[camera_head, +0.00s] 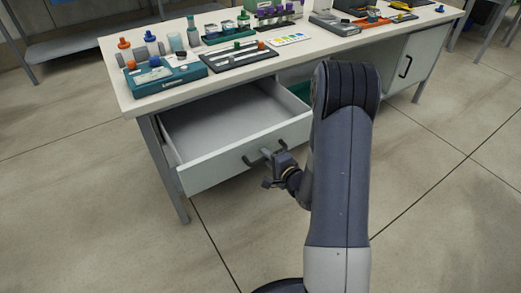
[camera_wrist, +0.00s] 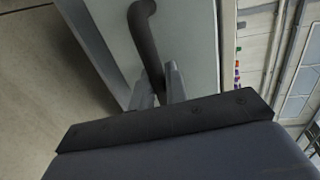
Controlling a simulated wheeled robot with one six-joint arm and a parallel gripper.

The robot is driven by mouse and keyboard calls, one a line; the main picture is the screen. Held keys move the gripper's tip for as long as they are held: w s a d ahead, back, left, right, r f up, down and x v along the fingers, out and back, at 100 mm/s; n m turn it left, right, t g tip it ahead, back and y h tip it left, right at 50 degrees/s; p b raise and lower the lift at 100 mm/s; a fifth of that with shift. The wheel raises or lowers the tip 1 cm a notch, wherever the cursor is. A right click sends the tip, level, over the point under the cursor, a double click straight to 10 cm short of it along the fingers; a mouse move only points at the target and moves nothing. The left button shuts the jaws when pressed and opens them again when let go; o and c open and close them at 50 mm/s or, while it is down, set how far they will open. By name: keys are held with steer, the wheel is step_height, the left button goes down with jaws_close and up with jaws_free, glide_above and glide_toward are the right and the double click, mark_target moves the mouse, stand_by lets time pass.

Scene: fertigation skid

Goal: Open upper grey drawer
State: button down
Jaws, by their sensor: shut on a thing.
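The upper grey drawer (camera_head: 228,120) is pulled well out from under the bench top, and its inside looks empty. Its dark handle (camera_head: 252,161) is on the front panel. My gripper (camera_head: 272,158) is at the handle, shut on its right part. In the wrist view the curved dark handle (camera_wrist: 146,40) runs down between my two gripper fingers (camera_wrist: 160,92). The drawer's pale front panel (camera_wrist: 190,40) lies just behind it.
The bench top (camera_head: 290,65) carries a teal tray (camera_head: 165,80), bottles, a dark rack (camera_head: 238,57) and tools. A closed cabinet door with a dark handle (camera_head: 405,67) is at the right. A bench leg (camera_head: 165,170) stands left of the drawer. The tiled floor in front is clear.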

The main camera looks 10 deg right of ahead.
steer(key=shift+v, duration=0.8)
steer(key=shift+f, duration=0.15)
steer(key=c, duration=1.5)
jaws_free()
steer(key=p+v, duration=0.1)
steer(key=v, duration=1)
steer(key=shift+w+f, duration=0.1)
steer(key=b+x, duration=0.1)
steer(key=x, duration=1)
